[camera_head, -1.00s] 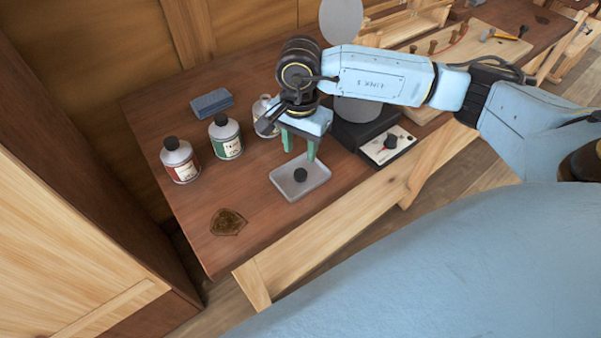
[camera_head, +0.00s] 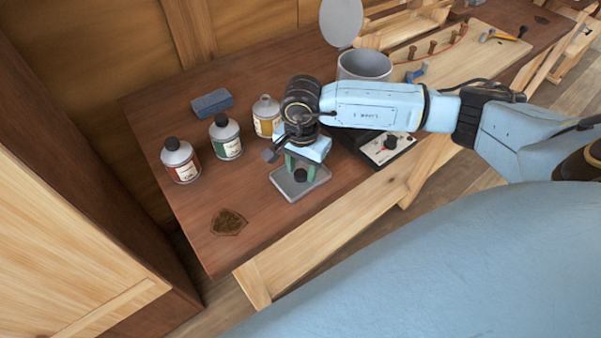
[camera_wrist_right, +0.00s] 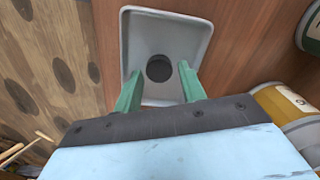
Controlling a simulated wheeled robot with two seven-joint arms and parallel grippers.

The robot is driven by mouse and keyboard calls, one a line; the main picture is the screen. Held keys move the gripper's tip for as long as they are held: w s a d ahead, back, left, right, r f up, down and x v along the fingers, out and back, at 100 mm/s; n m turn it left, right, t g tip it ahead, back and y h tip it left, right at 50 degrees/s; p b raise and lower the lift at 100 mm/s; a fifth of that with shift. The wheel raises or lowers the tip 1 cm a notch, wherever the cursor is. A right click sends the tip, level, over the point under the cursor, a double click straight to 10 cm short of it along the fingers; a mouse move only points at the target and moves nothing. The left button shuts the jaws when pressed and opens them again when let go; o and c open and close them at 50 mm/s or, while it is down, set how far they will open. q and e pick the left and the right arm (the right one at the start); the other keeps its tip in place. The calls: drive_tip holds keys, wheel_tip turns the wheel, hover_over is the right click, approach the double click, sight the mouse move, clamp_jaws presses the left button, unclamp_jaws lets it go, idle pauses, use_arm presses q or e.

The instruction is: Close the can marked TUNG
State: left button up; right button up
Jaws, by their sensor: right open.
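A small black cap (camera_head: 300,176) lies in a shallow grey tray (camera_head: 288,193) near the table's front edge. In the right wrist view the cap (camera_wrist_right: 159,68) shows between the fingertips. My right gripper (camera_head: 301,171) is open, pointing down over the tray, with its green fingers either side of the cap and apart from it. A can with a yellow label (camera_head: 266,126) stands upright behind the gripper without a black cap, its neck bare. The red-labelled can (camera_head: 181,165) and green-labelled can (camera_head: 226,139) carry black caps. I cannot read TUNG on any label. My left gripper is not in view.
A blue-grey block (camera_head: 211,102) lies behind the cans. A pot (camera_head: 364,66) with a raised lid stands on a dark heater with a control panel (camera_head: 387,150), right of my gripper. A brown shield mark (camera_head: 228,222) is on the clear front-left tabletop.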

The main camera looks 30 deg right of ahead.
sight(301, 172)
drive_tip(key=c, duration=0.7)
drive_tip(key=shift+r, duration=0.15)
drive_tip(key=shift+c, duration=0.2)
wheel_tip(301, 172, up, 10)
idle(0.3)
